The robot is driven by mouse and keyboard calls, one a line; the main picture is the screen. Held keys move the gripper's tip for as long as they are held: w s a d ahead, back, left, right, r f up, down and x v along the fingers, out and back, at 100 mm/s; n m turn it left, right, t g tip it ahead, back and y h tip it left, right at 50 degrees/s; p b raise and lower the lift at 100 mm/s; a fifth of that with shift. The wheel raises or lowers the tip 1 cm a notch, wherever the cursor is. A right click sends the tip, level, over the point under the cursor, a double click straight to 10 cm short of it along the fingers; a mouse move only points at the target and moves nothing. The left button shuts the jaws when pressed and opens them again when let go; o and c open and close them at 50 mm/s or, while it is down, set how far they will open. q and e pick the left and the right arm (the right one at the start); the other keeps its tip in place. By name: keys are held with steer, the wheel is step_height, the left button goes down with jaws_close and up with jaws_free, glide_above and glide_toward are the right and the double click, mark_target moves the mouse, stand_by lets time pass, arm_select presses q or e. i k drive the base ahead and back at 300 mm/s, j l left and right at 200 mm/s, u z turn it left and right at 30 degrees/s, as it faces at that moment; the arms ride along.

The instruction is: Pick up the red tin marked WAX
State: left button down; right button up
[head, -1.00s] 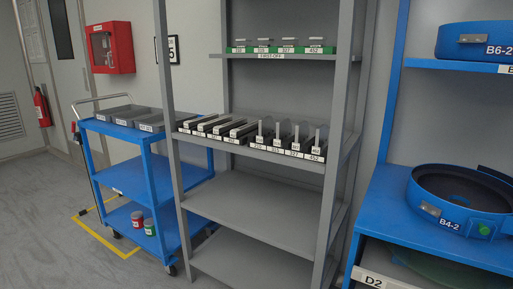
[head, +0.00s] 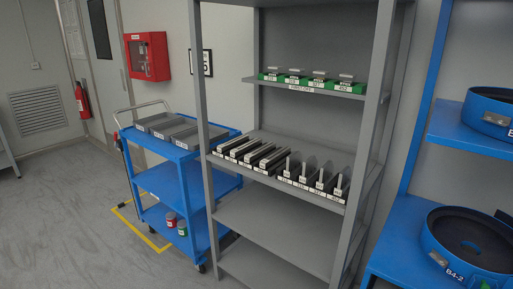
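A small red tin (head: 171,219) stands on the bottom shelf of the blue cart, at the left in the head view. Its label is too small to read, so I cannot tell whether it says WAX. A green tin (head: 182,228) stands close beside it on the right. Neither of my grippers shows in the head view.
The blue cart (head: 160,183) carries grey trays (head: 178,130) on top. A grey shelf rack (head: 270,222) with several dark parts stands right of it. Blue shelving (head: 398,238) is at the far right. The floor (head: 70,215) left of the cart is clear.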

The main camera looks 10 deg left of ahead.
mark_target(171, 217)
steer(key=i+j, duration=0.15)
steer(key=j, duration=0.25)
steer(key=i+j, duration=0.15)
steer(key=j, duration=0.25)
steer(key=i+j, duration=0.15)
steer(key=j, duration=0.25)
steer(key=i+j, duration=0.15)
steer(key=j, duration=0.25)
steer(key=i+j, duration=0.15)
steer(key=j, duration=0.25)
steer(key=i+j, duration=0.15)
steer(key=j, duration=0.25)
steer(key=i+j, duration=0.15)
steer(key=j, duration=0.2)
steer(key=i+j, duration=0.15)
steer(key=j, duration=0.25)
